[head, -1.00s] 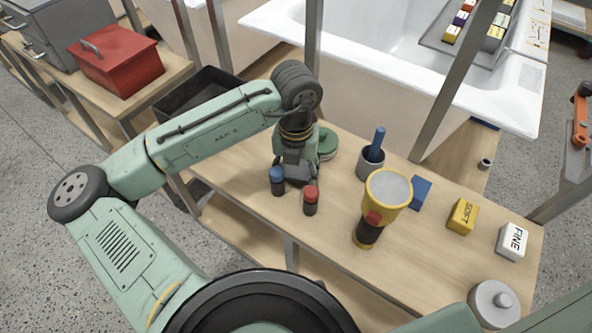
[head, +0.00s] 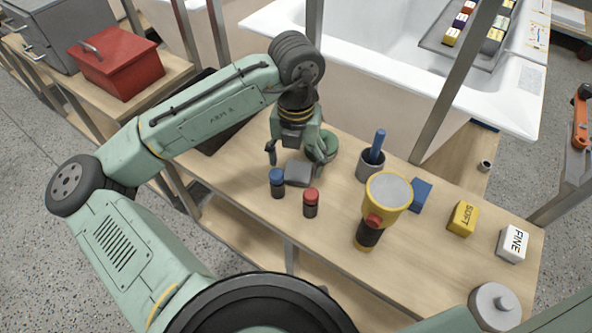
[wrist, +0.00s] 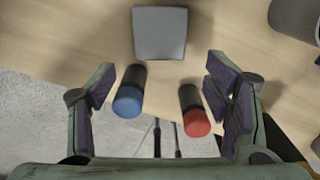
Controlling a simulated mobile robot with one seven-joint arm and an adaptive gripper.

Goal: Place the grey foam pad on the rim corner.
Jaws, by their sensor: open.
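The grey foam pad (head: 299,172) lies flat on the wooden bench, just behind a blue-capped jar and a red-capped jar. It also shows at the top of the wrist view (wrist: 160,32). My gripper (head: 296,153) is open and empty above the pad's far side, its fingers apart. In the wrist view the fingertips (wrist: 159,78) are spread wide, with both jars between them in the picture and the pad beyond. The white bathtub shell stands behind the bench, and its near right rim corner (head: 527,130) is bare.
The blue-capped jar (head: 277,184) and red-capped jar (head: 310,203) stand close to the pad. A grey cup (head: 370,166), yellow lamp (head: 388,191) and several blocks stand to the right. Metal posts rise before the tub.

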